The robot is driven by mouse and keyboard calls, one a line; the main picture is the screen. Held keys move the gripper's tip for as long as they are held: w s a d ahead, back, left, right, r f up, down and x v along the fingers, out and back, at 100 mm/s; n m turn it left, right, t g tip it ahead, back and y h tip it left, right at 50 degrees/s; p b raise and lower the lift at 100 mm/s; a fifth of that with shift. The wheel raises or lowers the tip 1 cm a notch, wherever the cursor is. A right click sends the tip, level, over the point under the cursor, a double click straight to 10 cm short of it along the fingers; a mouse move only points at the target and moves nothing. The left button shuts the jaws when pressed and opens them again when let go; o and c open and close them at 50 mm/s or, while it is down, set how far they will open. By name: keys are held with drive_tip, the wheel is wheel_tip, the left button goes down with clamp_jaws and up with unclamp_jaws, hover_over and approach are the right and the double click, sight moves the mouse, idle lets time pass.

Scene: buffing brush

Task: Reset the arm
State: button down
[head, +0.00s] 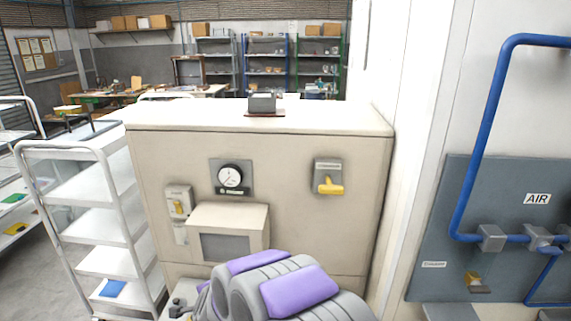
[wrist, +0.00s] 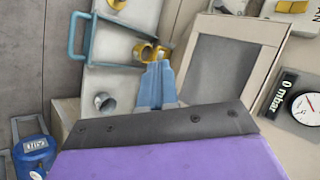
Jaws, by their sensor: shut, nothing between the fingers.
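My arm (head: 290,285), grey with purple pads, shows at the bottom of the head view, in front of the beige cabinet (head: 290,190). My gripper is hidden in the head view. In the wrist view my gripper (wrist: 157,68) shows as light blue fingers, shut and empty, beyond a dark and purple part of my arm. The fingertips overlap the view of a yellow ring-like fitting (wrist: 140,50) on a pale panel. I cannot tell how far apart they are.
The cabinet carries a gauge (head: 231,177) and a yellow-handled switch (head: 329,183). A white shelf cart (head: 85,185) stands at left. Blue air piping (head: 478,150) runs down the right wall. The wrist view also shows a teal handle (wrist: 73,38) and a blue box (wrist: 35,160).

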drive_tip(key=s+d+r+n+g, duration=0.3)
drive_tip(key=s+d+r+n, duration=0.15)
drive_tip(key=s+d, duration=0.35)
drive_tip(key=s+d+r+n+g, duration=0.25)
drive_tip(key=s+d+r, duration=0.25)
drive_tip(key=s+d, duration=0.25)
drive_tip(key=s+d+r+n+g+h, duration=0.1)
drive_tip(key=s+d+n+g+h, duration=0.1)
drive_tip(key=s+d, duration=0.7)
drive_tip(key=s+d+r+n+g+h, duration=0.2)
drive_tip(key=s+d, duration=0.8)
drive_tip(key=s, duration=0.5)
drive_tip(key=shift+d+n+g, duration=0.3)
drive_tip(key=shift+g, duration=0.25)
